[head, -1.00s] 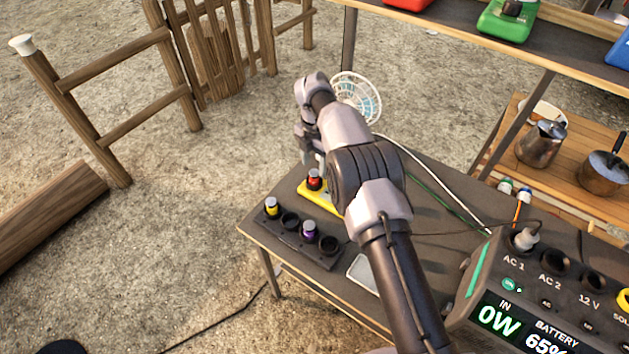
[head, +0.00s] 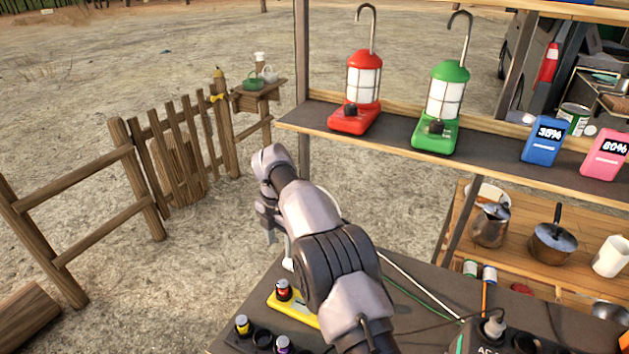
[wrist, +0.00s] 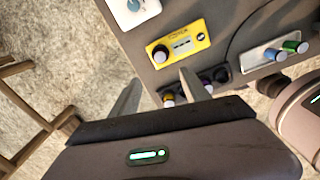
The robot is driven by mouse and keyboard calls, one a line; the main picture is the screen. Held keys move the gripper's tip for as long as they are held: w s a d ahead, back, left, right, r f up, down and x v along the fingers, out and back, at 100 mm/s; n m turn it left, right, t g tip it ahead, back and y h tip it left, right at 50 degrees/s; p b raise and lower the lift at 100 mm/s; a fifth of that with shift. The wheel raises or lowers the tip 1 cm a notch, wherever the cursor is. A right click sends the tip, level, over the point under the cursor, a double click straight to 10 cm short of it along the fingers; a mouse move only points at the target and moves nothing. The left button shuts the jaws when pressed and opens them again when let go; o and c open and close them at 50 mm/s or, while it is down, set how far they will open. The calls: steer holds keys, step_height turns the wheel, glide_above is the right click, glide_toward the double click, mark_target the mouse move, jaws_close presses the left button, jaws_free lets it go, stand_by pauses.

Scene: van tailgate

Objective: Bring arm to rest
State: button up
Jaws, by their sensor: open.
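My gripper (head: 270,228) is raised over the left edge of the dark table (head: 240,310) in the head view. In the wrist view my gripper (wrist: 160,93) has its two fingers spread apart with nothing between them. A yellow device (head: 300,313) lies on the table near and below the gripper, with a red-banded cylinder standing upright at its left end. The yellow device (wrist: 185,45) also shows in the wrist view, apart from the fingers. My forearm hides part of the table.
A dark holder (head: 264,340) with yellow and purple cylinders is at the table's front. Red (head: 357,95) and green (head: 442,110) lanterns stand on a shelf to the right. A pale tray (wrist: 262,62) holds blue and green cylinders. Open ground lies left.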

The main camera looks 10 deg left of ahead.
steer(key=s+d+r+m+t+b, duration=0.1)
steer(key=d+r+m, duration=0.6)
steer(key=r, duration=0.5)
steer(key=s+d+r+m+t+y+b, duration=0.1)
steer(key=s+d+r+m+y+b, duration=0.1)
steer(key=s+d+r+m, duration=0.75)
steer(key=s+d+f+m+t, duration=0.1)
steer(key=s+d+f+m, duration=0.1)
steer(key=s+m, duration=0.3)
steer(key=s+d+f+m+t+b, duration=0.1)
steer(key=s+d+m, duration=0.3)
steer(key=s, duration=0.7)
steer(key=s+d+f+m+t, duration=0.1)
steer(key=s+d+f+m, duration=0.2)
steer(key=s+m, duration=0.5)
steer(key=shift+s+d+f+t+b, duration=0.3)
steer(key=shift+s+d+f+b, duration=0.05)
steer(key=shift+d, duration=0.1)
jaws_close()
